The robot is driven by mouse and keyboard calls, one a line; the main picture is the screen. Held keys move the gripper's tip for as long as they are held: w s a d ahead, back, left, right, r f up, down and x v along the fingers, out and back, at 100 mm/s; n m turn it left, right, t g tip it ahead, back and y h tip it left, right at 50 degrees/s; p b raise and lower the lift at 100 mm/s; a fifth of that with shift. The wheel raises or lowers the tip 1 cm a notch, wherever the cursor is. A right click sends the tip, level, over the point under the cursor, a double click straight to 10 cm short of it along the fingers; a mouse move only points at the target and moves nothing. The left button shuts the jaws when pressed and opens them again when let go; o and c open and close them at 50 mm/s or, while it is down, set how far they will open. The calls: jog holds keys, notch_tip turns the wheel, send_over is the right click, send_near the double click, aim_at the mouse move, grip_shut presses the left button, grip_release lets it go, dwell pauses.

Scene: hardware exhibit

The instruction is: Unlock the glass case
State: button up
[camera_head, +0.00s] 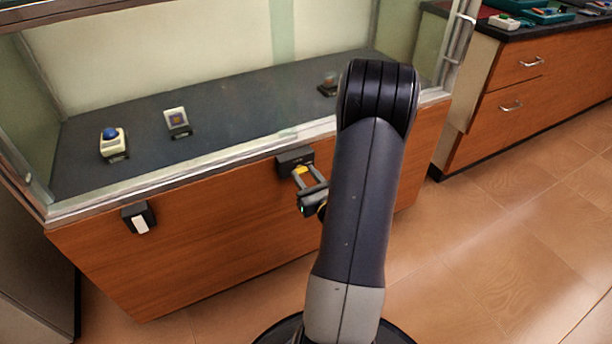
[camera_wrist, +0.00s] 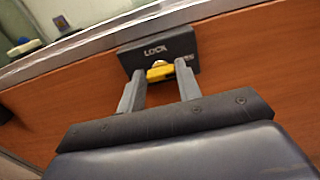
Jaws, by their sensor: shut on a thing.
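The glass case (camera_head: 190,157) stands ahead of me, with a wooden front panel below its glass. A dark lock box marked "LOCK" is mounted on that panel, just under the glass edge; it shows in the head view (camera_head: 295,160) and the wrist view (camera_wrist: 172,47). A yellow key-like piece (camera_wrist: 160,72) sits at the front of the lock box. My gripper (camera_head: 309,176) is shut on the yellow piece, one finger on each side of it, as the wrist view (camera_wrist: 160,80) shows. How deep the piece sits in the lock is hidden.
A second dark box with a white front (camera_head: 139,219) is on the panel at left. Several small exhibits, one with a blue dome (camera_head: 112,143), stand inside the case. A wooden counter with drawers (camera_head: 520,80) stands at right. Tiled floor (camera_head: 500,240) is clear there.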

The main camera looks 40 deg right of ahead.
jog(key=o, duration=1)
jog(key=p+v, duration=0.1)
jog(key=v, duration=0.9)
jog(key=shift+s, duration=0.4)
jog(key=shift+w, duration=0.15)
jog(key=b+x, duration=0.1)
jog(key=x, duration=0.9)
jog(key=shift+w, duration=0.3)
